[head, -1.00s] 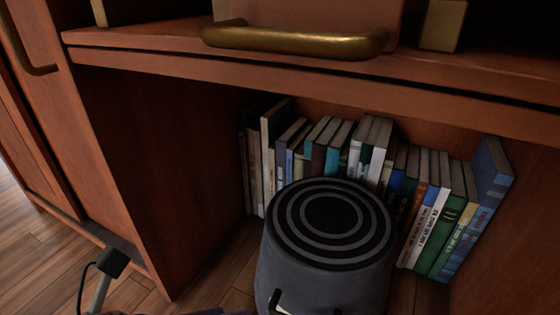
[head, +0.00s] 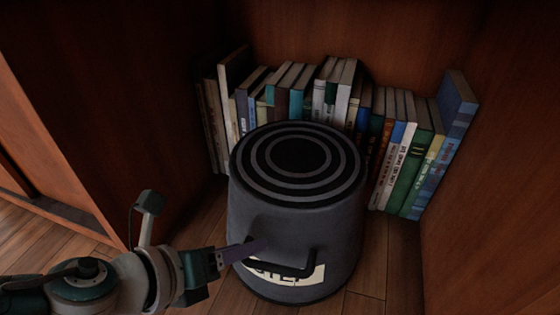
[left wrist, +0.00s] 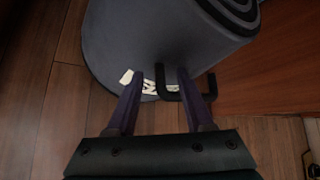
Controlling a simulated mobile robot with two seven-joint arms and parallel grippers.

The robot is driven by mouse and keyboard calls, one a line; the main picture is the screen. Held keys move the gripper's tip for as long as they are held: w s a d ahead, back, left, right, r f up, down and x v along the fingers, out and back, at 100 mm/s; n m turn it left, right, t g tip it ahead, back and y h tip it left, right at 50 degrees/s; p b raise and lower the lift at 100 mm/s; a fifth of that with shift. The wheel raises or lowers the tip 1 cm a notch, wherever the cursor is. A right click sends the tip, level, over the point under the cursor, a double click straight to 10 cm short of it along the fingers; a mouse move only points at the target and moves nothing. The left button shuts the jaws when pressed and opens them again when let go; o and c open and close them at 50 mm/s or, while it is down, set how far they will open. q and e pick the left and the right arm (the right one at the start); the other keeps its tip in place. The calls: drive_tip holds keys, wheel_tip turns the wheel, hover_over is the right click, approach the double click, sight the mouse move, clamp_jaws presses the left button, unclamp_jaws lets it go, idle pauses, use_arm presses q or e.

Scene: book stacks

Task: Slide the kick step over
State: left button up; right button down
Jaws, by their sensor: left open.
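The kick step (head: 295,215) is a dark grey round stool with black and grey rings on top. My left gripper (head: 258,246) is at the left end of the handle. In the left wrist view my left gripper (left wrist: 159,76) is open, its purple fingers on either side of one end of the handle (left wrist: 161,82). The kick step (left wrist: 150,35) fills the space ahead. I cannot tell whether a finger touches it. My right gripper is not in view.
A row of books (head: 300,90) stands close behind and right of the kick step. Wooden panels close the bay at left (head: 120,120) and right (head: 480,180). Bare floor (head: 385,285) shows in front and at the right.

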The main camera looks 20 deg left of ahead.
use_arm(q)
clamp_jaws()
idle(0.4)
idle(1.0)
